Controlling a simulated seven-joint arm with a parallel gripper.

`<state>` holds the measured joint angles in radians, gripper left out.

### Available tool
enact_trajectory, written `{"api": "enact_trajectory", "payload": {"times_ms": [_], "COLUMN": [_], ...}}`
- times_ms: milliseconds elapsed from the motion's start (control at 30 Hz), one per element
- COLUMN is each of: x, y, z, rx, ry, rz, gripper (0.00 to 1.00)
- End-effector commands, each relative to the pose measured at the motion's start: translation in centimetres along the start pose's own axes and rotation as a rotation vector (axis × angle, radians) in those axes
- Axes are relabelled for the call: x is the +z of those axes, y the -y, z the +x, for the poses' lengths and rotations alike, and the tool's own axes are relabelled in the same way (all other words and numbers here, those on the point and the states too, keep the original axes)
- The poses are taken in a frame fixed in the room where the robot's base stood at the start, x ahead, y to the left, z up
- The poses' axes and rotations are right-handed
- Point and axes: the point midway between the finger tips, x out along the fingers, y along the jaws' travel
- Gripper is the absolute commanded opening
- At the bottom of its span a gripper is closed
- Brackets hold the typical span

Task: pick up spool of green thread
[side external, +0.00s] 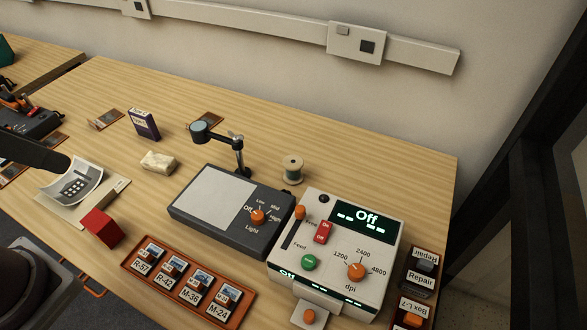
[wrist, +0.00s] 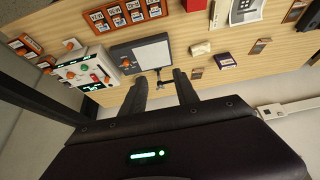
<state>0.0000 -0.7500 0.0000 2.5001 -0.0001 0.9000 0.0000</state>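The spool of thread (side external: 292,171) stands upright on the wooden table in the side external view. It has pale ends and a dull greenish winding, and sits behind the scanner box and right of the light box.
The scanner box (side external: 343,251) and light box (side external: 218,214) stand close to the spool. A lamp or magnifier on a jointed arm (side external: 222,136) rises left of it. A slide tray (side external: 185,297), red block (side external: 101,227) and pale bar (side external: 157,162) lie around. The table behind the spool is clear.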

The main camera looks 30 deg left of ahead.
Motion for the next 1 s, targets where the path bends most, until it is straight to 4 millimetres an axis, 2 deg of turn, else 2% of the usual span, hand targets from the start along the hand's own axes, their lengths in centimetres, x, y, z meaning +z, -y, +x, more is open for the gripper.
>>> {"api": "enact_trajectory", "payload": {"times_ms": [133, 300, 567, 667, 767, 800, 867, 900, 967, 1000], "x": [0.0, 0.0, 0.0, -1.5, -5.5, -7.4, -9.8, -11.1, -12.6, -13.3], "y": [0.0, 0.0, 0.0, 0.3, 0.8, 0.8, 0.6, 0.3, -0.6, -1.3], "z": [0.0, 0.0, 0.0, 1.1, 4.7, 6.8, 10.4, 12.9, 16.8, 19.4], "rx": [0.000, 0.000, -0.001, -0.025, -0.067, -0.074, -0.062, -0.041, 0.011, 0.055], "ry": [0.000, 0.000, 0.000, 0.004, -0.002, -0.009, -0.019, -0.022, -0.020, -0.012], "rz": [0.000, 0.000, -0.001, -0.051, -0.191, -0.263, -0.374, -0.450, -0.574, -0.666], "gripper": [0.38, 0.68, 0.68, 0.68, 0.68, 0.68, 0.68, 0.68, 0.68, 0.68]}}
